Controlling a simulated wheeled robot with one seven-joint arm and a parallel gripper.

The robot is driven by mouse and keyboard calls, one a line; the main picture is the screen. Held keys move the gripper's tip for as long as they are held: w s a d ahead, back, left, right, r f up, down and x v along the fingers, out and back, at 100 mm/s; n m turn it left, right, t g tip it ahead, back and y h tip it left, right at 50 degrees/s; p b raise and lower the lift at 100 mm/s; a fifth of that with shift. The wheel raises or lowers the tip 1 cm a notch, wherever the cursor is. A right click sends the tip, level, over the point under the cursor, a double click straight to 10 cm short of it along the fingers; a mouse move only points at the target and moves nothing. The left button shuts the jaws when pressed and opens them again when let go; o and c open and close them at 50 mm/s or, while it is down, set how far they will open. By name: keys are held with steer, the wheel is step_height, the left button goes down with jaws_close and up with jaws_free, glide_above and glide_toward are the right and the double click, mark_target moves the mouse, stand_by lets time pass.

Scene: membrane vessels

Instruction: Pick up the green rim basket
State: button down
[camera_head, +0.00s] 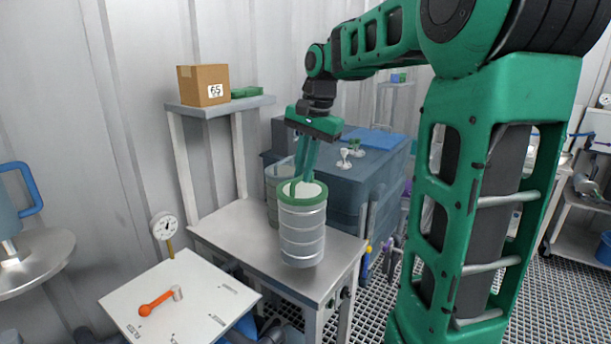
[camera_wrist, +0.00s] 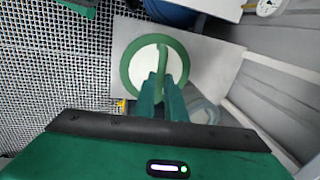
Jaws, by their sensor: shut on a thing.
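The green rim basket (camera_head: 303,232) is a ribbed metal cylinder with a green rim and a white inside, upright at the front edge of the steel table. My gripper (camera_head: 302,180) points down over it, its green fingers at the rim. In the wrist view, the basket's green rim (camera_wrist: 130,80) shows as a ring with a green handle bar across its white inside. The fingertips (camera_wrist: 161,88) are closed together on that bar. Whether the basket's base touches the table is hard to tell.
A clear cylinder (camera_head: 275,190) stands close behind the basket on the steel table (camera_head: 240,225). A shelf with a cardboard box (camera_head: 203,85) is above at the left. A white board with an orange-handled tool (camera_head: 158,302) lies at front left. A grey-blue cabinet (camera_head: 345,185) stands behind.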

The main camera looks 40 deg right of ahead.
steer(key=s+a+r, duration=0.2)
steer(key=a+r, duration=0.4)
steer(key=a, duration=0.3)
steer(key=shift+s+a, duration=0.15)
steer(key=shift+a, duration=0.25)
steer(key=shift+s, duration=0.1)
